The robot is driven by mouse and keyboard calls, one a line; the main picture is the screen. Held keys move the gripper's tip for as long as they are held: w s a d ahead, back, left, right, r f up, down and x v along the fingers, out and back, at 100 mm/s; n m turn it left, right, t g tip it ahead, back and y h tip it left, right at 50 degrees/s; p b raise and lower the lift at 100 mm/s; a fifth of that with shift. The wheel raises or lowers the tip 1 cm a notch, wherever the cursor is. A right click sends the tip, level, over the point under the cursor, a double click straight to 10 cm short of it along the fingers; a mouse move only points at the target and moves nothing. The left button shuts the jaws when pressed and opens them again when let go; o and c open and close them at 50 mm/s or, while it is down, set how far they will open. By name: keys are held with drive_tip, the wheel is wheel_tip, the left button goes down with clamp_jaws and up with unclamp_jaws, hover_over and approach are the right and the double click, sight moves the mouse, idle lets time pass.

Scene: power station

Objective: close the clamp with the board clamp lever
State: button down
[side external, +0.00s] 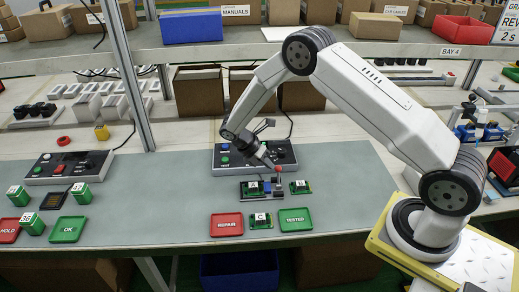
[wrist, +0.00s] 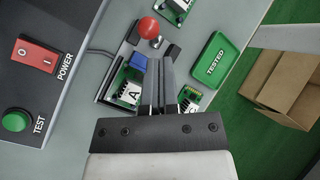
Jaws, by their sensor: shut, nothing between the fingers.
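The clamp lever's red ball knob (side external: 278,168) stands at the right end of the dark test fixture (side external: 243,197). The knob also shows near the top of the wrist view (wrist: 148,28). A green board marked A (wrist: 130,93) lies in the fixture beside a blue block (wrist: 138,63). My gripper (side external: 270,164) is shut and empty, just above the fixture and close to the knob. In the wrist view its fingertips (wrist: 172,52) are below and right of the knob, with a visible gap. The fingers hide part of the fixture. Whether the clamp grips the board cannot be told.
A control box (side external: 227,160) stands behind the fixture; its red power switch (wrist: 35,55) is at left in the wrist view. Loose boards lie right of the fixture (side external: 300,187) and in front (side external: 260,220), near the red REPAIR tray (side external: 227,224) and green TESTED tray (side external: 295,219).

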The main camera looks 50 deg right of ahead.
drive_tip(key=shift+w+a+r, duration=0.15)
drive_tip(key=shift+a+r, duration=0.05)
drive_tip(key=shift+a, duration=0.25)
drive_tip(key=w+v, duration=0.1)
drive_tip(key=v, duration=1)
drive_tip(key=shift+w, duration=0.25)
drive_tip(key=shift+s+a, duration=0.1)
drive_tip(key=s+a+r+m+t+y, duration=0.1)
drive_tip(key=s+r+m+t+y, duration=0.1)
drive_tip(key=s+m, duration=0.7)
drive_tip(key=s+a+r+m+t+y, duration=0.1)
drive_tip(key=s+r+m+t+y, duration=0.2)
drive_tip(key=s+m, duration=0.5)
drive_tip(key=s+r+t, duration=0.1)
drive_tip(key=s+t, duration=0.1)
drive_tip(key=s, duration=0.2)
drive_tip(key=shift+s+a+m, duration=0.35)
drive_tip(key=shift+a+m, duration=0.05)
